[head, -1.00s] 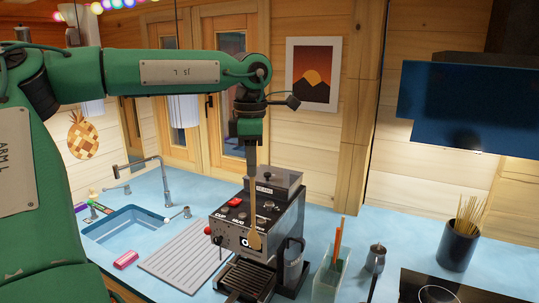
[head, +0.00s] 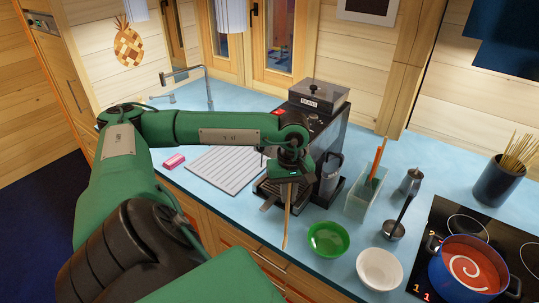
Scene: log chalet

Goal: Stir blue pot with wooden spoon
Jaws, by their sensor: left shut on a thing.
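The blue pot (head: 435,272) stands on the black cooktop at the lower right. It holds red liquid with a pale swirl on it. My left gripper (head: 289,181) is shut on the wooden spoon (head: 287,222), which hangs almost straight down below it. The spoon is in front of the coffee machine, well to the left of the pot and apart from it. The upper part of the spoon is hidden by the gripper. My right gripper is not in view.
A green bowl (head: 328,240) and a white bowl (head: 380,270) stand between the spoon and the pot. The coffee machine (head: 331,135) is behind my gripper. The cooktop (head: 450,215) is at right.

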